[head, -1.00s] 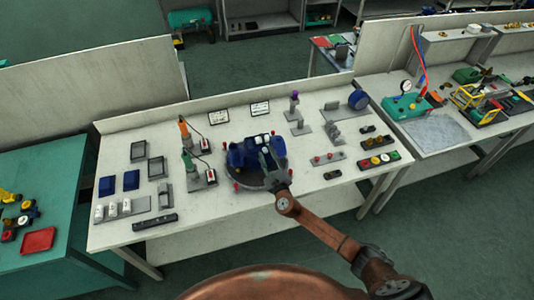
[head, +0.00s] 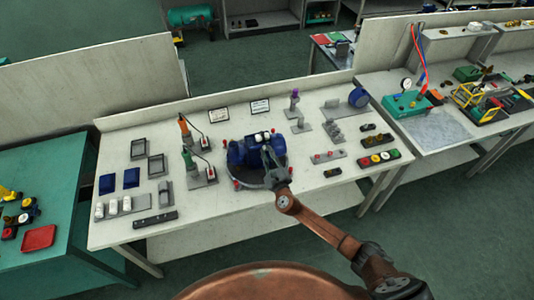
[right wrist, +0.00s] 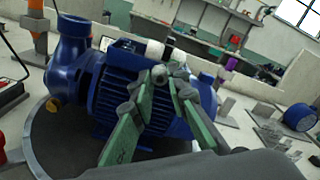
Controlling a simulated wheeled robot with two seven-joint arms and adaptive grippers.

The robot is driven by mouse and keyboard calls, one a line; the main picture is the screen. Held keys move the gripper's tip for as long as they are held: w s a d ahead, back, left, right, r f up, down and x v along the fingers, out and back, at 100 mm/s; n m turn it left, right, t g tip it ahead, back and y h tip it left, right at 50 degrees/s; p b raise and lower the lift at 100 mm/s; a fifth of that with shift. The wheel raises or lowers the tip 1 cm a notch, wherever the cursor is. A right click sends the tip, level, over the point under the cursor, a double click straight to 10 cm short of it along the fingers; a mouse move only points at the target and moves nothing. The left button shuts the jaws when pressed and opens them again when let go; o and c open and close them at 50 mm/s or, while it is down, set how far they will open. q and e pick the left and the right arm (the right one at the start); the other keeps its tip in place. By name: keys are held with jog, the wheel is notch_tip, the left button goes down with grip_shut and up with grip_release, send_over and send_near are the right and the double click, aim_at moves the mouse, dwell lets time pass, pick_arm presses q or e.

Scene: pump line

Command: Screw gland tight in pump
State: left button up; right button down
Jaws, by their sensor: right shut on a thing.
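The blue pump (head: 236,152) stands on a round dark turntable (head: 250,182) on the workbench. In the right wrist view the pump (right wrist: 70,62) shows its pipe flange at the left and its ribbed body in the middle. My right gripper (head: 267,152) reaches over the pump's right side from the front. In the right wrist view the fingers of this gripper (right wrist: 165,78) close in on a small grey round part, apparently the gland (right wrist: 179,56), at the pump. The fingers hide much of it, and its seating cannot be seen. My left gripper is not in view.
Two tool stands (head: 202,174) stand left of the turntable, with blue and grey trays (head: 131,178) beyond. Grey fixtures (head: 333,130) and a strip of coloured buttons (head: 379,159) lie to the right. Bare bench lies in front of the turntable.

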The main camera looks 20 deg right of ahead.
jog(key=shift+f+m+b, duration=0.25)
jog(key=shift+m+b, duration=0.7)
jog(key=shift+m, duration=0.45)
jog(key=shift+r+b, duration=0.15)
jog(key=shift+b, duration=0.15)
jog(key=shift+r+m, duration=0.1)
jog(key=shift+m, duration=0.2)
jog(key=shift+f+m+b, duration=0.2)
jog(key=shift+m+b, duration=0.7)
jog(key=shift+m, duration=0.7)
jog(key=shift+r, duration=0.2)
